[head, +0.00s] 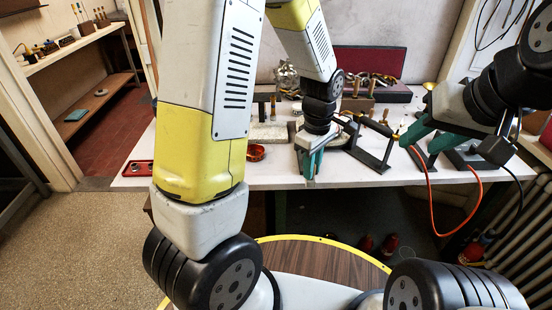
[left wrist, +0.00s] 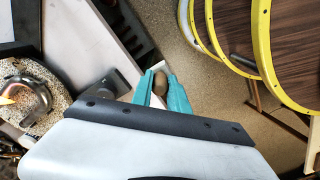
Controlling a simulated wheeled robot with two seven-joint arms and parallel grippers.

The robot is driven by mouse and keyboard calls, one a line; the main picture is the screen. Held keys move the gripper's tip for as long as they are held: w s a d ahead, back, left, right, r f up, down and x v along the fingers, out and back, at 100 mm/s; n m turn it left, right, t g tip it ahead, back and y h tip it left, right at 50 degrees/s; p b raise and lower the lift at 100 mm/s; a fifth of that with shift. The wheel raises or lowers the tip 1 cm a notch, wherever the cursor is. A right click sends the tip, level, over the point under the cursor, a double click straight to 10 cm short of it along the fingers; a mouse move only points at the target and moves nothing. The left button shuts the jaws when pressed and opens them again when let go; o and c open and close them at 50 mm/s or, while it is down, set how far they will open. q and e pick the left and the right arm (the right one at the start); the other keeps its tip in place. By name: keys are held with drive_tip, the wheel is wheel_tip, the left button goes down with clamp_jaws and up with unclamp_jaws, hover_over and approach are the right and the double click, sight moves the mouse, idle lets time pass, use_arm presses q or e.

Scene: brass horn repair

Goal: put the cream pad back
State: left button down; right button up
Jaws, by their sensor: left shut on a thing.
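My left gripper (head: 311,164) hangs over the front edge of the white bench, its teal fingers pointing down. In the left wrist view its fingers (left wrist: 162,92) are shut on a small brown rounded piece (left wrist: 160,82). A pale patch shows just beyond that piece; I cannot tell whether they belong together. The held piece may be the cream pad, but its colour looks brown here. In the head view the fingers hide it. My right gripper (head: 416,136) is over the right part of the bench, its teal fingers apart. I see no other cream pad clearly.
The white bench (head: 345,178) carries dark metal stands (head: 370,150), a small orange-red dish (head: 256,152) and a red tray (head: 138,168) at its left end. An open dark red case (head: 370,62) stands at the back. An orange hose (head: 432,200) hangs at the right.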

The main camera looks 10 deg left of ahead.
use_arm(q)
drive_tip(key=shift+w+a+f, duration=0.1)
drive_tip(key=shift+a+f, duration=0.05)
drive_tip(key=shift+a, duration=0.25)
drive_tip(key=w+a, duration=0.3)
drive_tip(key=w+a+f, duration=0.1)
drive_tip(key=w+a, duration=0.6)
drive_tip(key=shift+w+a+f, duration=0.2)
drive_tip(key=shift+a+f, duration=0.05)
drive_tip(key=shift+a, duration=0.15)
drive_tip(key=shift+f, duration=1.7)
drive_tip(key=shift+f, duration=0.2)
drive_tip(key=c, duration=1.3)
unclamp_jaws()
drive_tip(key=shift+r, duration=0.1)
